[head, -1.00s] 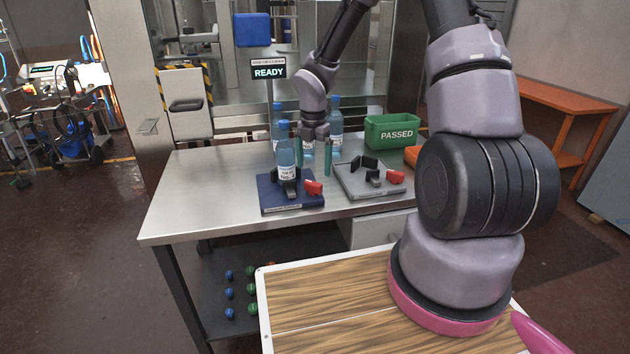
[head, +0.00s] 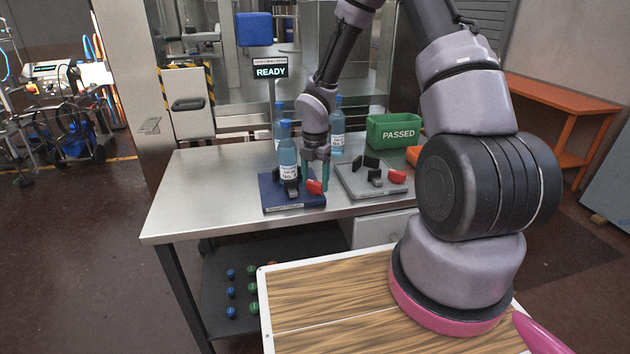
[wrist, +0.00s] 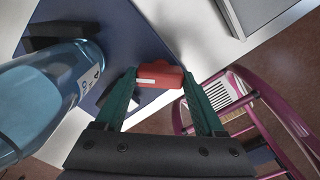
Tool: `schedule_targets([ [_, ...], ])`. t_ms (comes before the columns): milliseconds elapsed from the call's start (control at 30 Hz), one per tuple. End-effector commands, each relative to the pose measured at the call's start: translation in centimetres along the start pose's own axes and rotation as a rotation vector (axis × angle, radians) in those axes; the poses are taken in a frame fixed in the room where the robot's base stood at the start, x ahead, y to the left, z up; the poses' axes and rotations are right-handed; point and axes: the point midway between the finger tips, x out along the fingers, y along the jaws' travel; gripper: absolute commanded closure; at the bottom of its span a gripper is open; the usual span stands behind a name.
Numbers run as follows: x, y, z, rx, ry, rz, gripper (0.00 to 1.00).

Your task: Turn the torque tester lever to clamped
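The torque tester is a dark blue plate (head: 297,207) on the steel bench, with black jaws and a red lever (head: 314,187) at its right side. A blue bottle (head: 287,160) stands upright between the jaws. My gripper (head: 316,188) points down at the lever with its green fingers apart. In the wrist view the red lever (wrist: 158,76) lies between the two fingertips, one at each end. The fingers look close to it; I cannot see firm contact. The bottle (wrist: 38,95) is close on the left of the gripper.
A grey plate (head: 358,189) with black jaws and a red lever stands just right. Other bottles (head: 337,125) stand behind my gripper. A green PASSED bin (head: 393,133) is at the back right. A sign (head: 271,72) reads READY. The bench's left side is clear.

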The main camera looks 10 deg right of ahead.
Motion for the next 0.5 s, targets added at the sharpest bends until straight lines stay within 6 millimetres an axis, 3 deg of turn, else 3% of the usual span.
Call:
schedule_targets([
  [267,-0.02,0.01,-0.02,0.042,0.0,0.0,0.84],
  [500,0.0,0.03,-0.08,0.184,0.001,-0.001,0.84],
])
